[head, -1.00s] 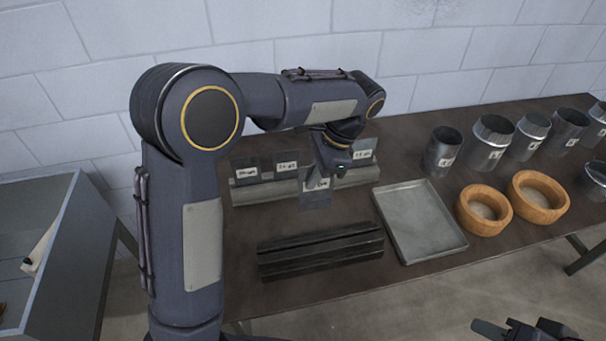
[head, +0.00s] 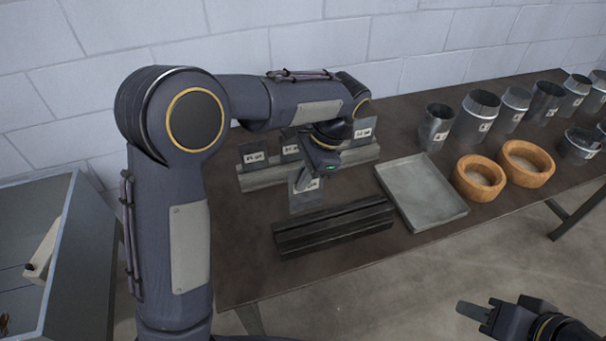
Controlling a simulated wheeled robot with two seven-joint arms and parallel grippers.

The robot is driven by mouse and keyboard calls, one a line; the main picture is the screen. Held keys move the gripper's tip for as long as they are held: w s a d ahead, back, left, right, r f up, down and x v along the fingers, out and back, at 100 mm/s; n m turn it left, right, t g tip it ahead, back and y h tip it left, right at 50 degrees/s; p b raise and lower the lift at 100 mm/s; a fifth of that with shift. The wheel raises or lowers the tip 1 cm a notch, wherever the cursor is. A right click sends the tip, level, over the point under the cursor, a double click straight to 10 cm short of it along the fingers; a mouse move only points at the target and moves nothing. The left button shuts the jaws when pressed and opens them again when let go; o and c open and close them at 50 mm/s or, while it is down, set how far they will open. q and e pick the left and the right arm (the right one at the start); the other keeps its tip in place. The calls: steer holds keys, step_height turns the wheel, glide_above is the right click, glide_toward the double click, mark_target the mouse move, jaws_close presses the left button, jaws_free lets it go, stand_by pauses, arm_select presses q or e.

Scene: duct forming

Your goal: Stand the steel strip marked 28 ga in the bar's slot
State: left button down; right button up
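My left gripper (head: 306,181) is shut on a thin grey steel strip (head: 308,199) with a white label. The label is too small and turned to read. The strip hangs upright just behind the dark slotted bar (head: 335,229), and its lower edge is near the bar's back edge; I cannot tell whether they touch. The bar lies on the table with long grooves along its top. My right gripper (head: 476,313) is at the lower right, away from the table's things; its finger gap does not show clearly.
Behind, a grey rack (head: 270,178) holds other labelled strips, one at its left end (head: 253,155) and one at its right (head: 364,131). A shallow metal tray (head: 422,192) lies right of the bar. Wooden rings (head: 478,178) and several metal cylinders (head: 477,116) stand further right.

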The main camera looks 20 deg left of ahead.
mark_target(303, 203)
arm_select(q)
steer(key=shift+f+b, duration=1.9)
steer(key=shift+f, duration=0.35)
steer(key=shift+f+b, duration=1)
steer(key=shift+f, duration=1.1)
steer(key=c, duration=2.1)
jaws_free()
steer(key=o, duration=0.5)
steer(key=v, duration=0.7)
steer(key=shift+w+d+r, duration=0.15)
steer(key=shift+d+r, duration=0.05)
steer(key=shift+r, duration=0.1)
